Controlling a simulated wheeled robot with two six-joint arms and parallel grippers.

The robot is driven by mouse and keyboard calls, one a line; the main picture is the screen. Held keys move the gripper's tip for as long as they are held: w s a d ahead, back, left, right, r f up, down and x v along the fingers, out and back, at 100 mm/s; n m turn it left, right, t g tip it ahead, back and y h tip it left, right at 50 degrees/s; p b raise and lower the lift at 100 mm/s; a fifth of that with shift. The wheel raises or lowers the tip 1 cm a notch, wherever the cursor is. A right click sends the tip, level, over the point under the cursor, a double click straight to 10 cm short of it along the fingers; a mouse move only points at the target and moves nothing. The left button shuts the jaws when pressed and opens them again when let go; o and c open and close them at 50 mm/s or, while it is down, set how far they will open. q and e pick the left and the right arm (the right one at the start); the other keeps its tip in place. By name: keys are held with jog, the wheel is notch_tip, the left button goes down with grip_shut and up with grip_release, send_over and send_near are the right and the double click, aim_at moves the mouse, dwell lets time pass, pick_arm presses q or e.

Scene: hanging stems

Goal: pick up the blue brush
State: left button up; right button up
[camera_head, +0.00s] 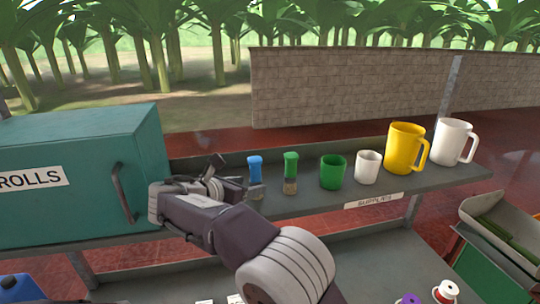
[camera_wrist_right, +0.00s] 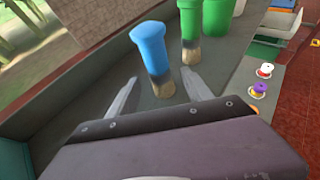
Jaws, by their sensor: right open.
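The blue brush (camera_head: 255,169) stands upright on the grey shelf, with its blue handle up and its bristles down. In the right wrist view the blue brush (camera_wrist_right: 150,45) stands just ahead of the fingertips, its bristle end between them in the picture. My right gripper (camera_head: 238,177) is at the brush's left in the head view; in the right wrist view the gripper (camera_wrist_right: 160,78) is open and empty. I cannot tell whether a finger touches the brush. My left gripper is not in view.
A green brush (camera_head: 291,172) stands close on the right. Beyond it are a green cup (camera_head: 333,172), white cup (camera_head: 367,167), yellow mug (camera_head: 404,148) and white mug (camera_head: 453,141). A teal ROLLS box (camera_head: 75,205) bounds the left. Spools (camera_head: 446,291) lie on the lower surface.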

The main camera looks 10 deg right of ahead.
aim_at(260, 182)
jog(key=shift+w+d+r, duration=0.1)
jog(key=shift+w+d, duration=0.45)
jog(key=shift+d, duration=0.05)
jog(key=shift+s+d, duration=0.1)
jog(key=shift+s+a+r+p, duration=0.25)
jog(key=shift+s+a+p, duration=0.45)
jog(key=shift+a, duration=0.3)
jog(key=p+x, duration=0.2)
jog(key=x, duration=0.6)
jog(key=shift+d+p, duration=0.2)
jog(key=shift+p, duration=0.1)
jog(key=shift+s, duration=0.1)
jog(key=shift+s+a, duration=0.2)
jog(key=shift+a, duration=0.25)
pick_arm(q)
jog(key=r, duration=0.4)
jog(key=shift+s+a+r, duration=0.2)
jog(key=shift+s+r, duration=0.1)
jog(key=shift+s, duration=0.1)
pick_arm(e)
jog(key=shift+w+d+f, duration=0.1)
jog(key=shift+w+d, duration=0.15)
jog(key=shift+d, duration=0.1)
grip_shut()
